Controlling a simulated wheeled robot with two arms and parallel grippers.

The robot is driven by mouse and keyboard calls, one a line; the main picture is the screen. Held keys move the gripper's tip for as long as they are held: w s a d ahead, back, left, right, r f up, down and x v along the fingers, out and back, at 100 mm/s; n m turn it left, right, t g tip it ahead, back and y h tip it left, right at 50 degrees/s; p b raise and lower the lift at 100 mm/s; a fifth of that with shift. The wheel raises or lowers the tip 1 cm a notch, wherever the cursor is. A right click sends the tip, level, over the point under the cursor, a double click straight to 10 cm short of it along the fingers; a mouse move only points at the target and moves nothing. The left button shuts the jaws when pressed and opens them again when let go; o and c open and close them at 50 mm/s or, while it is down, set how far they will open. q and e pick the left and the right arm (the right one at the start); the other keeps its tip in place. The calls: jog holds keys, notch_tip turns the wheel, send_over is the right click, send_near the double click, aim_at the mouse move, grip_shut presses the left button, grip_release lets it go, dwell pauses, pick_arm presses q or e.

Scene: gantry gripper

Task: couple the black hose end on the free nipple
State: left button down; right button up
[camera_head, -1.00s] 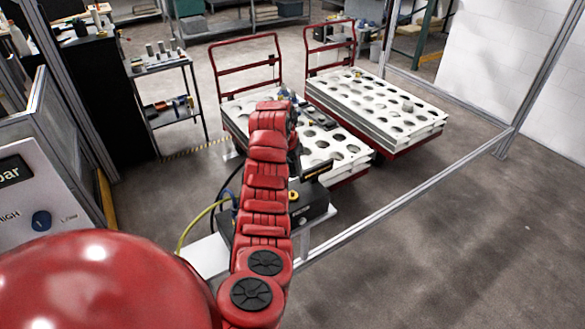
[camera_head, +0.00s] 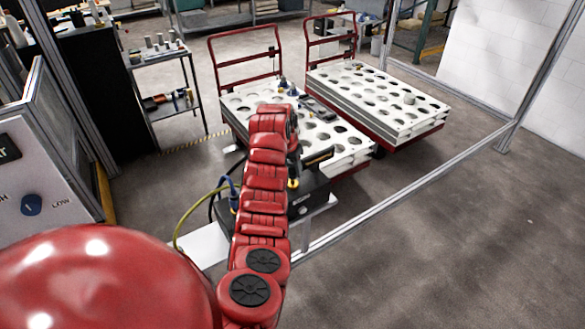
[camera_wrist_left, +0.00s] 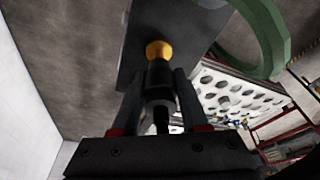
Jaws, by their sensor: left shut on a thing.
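In the left wrist view my left gripper (camera_wrist_left: 159,84) is shut on the black hose end (camera_wrist_left: 159,76), with one finger on each side. A yellow-gold nipple (camera_wrist_left: 158,50) on a dark block (camera_wrist_left: 190,25) lies straight in line with the hose end. The two meet or nearly meet in the picture; I cannot tell whether the end is seated. A blue fitting (camera_head: 233,190) with a yellow-green hose (camera_head: 188,215) is left of the arm. My right gripper is out of view.
A thick green hose (camera_wrist_left: 272,40) curves close by at the right in the wrist view. Two red carts with white perforated trays (camera_head: 345,155) (camera_head: 430,122) stand behind the block. A metal rail (camera_head: 400,195) crosses in front of them. Open floor lies to the right.

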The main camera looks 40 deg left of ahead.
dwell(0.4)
pick_arm(q)
jog(key=shift+b, duration=0.45)
dwell(0.5)
jog(key=shift+b, duration=0.4)
dwell(0.4)
jog(key=shift+b, duration=0.4)
jog(key=shift+f, duration=0.2)
jog(key=shift+f+b, duration=0.3)
jog(key=shift+b, duration=0.05)
